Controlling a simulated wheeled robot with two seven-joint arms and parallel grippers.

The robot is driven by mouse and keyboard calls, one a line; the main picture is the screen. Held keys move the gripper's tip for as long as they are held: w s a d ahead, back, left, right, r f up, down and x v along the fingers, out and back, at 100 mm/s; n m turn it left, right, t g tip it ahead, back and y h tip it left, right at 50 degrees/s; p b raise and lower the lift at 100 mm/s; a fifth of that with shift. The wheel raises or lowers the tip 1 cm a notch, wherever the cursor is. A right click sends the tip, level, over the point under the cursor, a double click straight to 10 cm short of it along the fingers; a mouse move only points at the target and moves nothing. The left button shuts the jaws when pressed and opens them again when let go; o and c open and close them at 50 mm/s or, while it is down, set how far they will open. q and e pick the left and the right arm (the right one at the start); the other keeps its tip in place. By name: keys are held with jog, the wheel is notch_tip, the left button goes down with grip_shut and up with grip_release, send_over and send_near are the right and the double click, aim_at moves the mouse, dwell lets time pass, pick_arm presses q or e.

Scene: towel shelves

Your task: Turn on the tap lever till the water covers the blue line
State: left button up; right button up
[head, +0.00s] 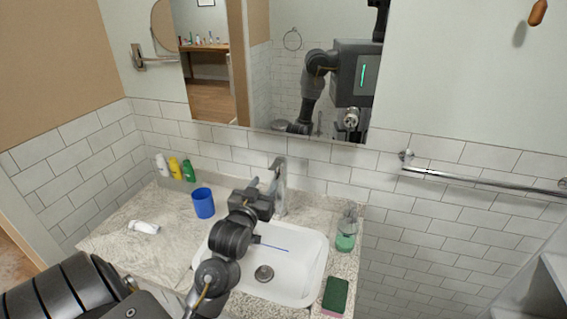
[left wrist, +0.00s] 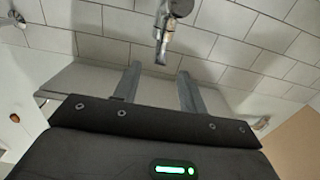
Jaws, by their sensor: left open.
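The chrome tap (head: 280,190) stands at the back of the white sink (head: 312,262), against the tiled wall. No water shows running, and the basin looks empty around its drain (head: 264,273). The blue line (head: 274,248) runs along the basin's inside, partly hidden by my left arm. My left gripper (head: 264,186) is open and empty, just left of the tap and close to it. In the left wrist view the tap (left wrist: 163,38) shows beyond and between the two spread fingers (left wrist: 157,76). The lever is hard to tell apart. My right gripper is not in view.
A blue cup (head: 203,203) stands left of the sink, with several small bottles (head: 175,168) behind it and a white tube (head: 144,227) nearer. A soap bottle (head: 346,231) and green sponge (head: 335,295) are at the right edge. A mirror (head: 270,60) hangs above.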

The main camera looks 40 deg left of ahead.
aim_at(274, 166)
pick_arm(q)
jog(key=shift+w+a+r+p, duration=0.2)
jog(key=shift+w+a+p, duration=0.1)
jog(key=shift+w, duration=0.2)
jog(key=shift+w+a+r+p, duration=0.15)
jog(key=shift+w+r+p, duration=0.1)
jog(key=shift+w, duration=0.2)
jog(key=p+x, duration=0.1)
jog(key=x, duration=0.6)
jog(key=shift+f+p, duration=0.25)
jog(key=shift+p, duration=0.15)
jog(key=shift+w+a+f, duration=0.1)
jog(key=shift+w+a, duration=0.05)
jog(key=shift+w, duration=0.35)
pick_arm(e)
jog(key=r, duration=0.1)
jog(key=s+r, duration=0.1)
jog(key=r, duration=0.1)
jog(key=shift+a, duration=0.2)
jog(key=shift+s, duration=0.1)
pick_arm(q)
grip_shut()
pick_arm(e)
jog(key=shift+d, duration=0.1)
